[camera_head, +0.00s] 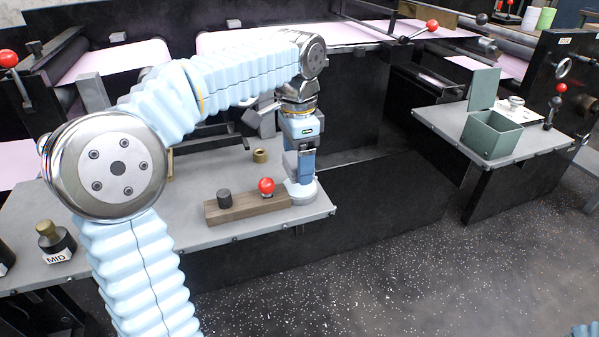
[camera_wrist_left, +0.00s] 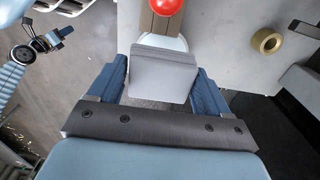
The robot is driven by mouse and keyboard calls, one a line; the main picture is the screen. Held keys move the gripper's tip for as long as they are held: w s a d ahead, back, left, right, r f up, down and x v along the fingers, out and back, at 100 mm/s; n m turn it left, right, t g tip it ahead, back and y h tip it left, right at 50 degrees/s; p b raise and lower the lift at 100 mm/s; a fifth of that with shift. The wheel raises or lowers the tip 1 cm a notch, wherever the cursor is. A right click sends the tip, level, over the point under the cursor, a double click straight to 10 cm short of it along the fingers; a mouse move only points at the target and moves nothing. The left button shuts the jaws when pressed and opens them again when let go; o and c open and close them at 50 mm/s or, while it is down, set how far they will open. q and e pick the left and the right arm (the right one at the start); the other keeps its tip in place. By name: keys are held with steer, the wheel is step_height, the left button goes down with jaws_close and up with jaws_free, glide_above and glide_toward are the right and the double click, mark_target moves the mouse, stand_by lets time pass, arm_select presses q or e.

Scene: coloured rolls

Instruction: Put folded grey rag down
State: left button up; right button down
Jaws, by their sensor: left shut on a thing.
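My left gripper (camera_head: 301,172) points down over the right end of the grey table in the head view. In the left wrist view its blue fingers (camera_wrist_left: 162,82) are shut on the folded grey rag (camera_wrist_left: 164,69), a pale grey flat-sided piece. Below or just behind the rag is a pale round thing (camera_head: 303,192), at the table's right front corner. I cannot tell whether the rag touches it. In the head view the rag is mostly hidden by the gripper. My right gripper is not in view.
A wooden block (camera_head: 240,206) with a dark knob and a red ball (camera_head: 266,186) stands close left of the gripper. A brass ring (camera_head: 260,156) lies behind. A weight marked MID (camera_head: 57,240) stands at left. An open green box (camera_head: 492,137) sits on the right-hand table (camera_head: 447,122).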

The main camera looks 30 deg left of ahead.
arm_select(q)
steer(key=shift+w+f, duration=0.15)
steer(key=shift+f, duration=0.8)
steer(key=shift+w+f, duration=0.1)
steer(key=shift+f, duration=0.8)
steer(key=shift+f, duration=0.1)
steer(key=o, duration=0.9)
steer(key=shift+c, duration=0.2)
steer(key=shift+r, duration=0.25)
step_height(320, 180, up, 12)
steer(key=shift+f+p, duration=0.1)
steer(key=shift+p, duration=0.95)
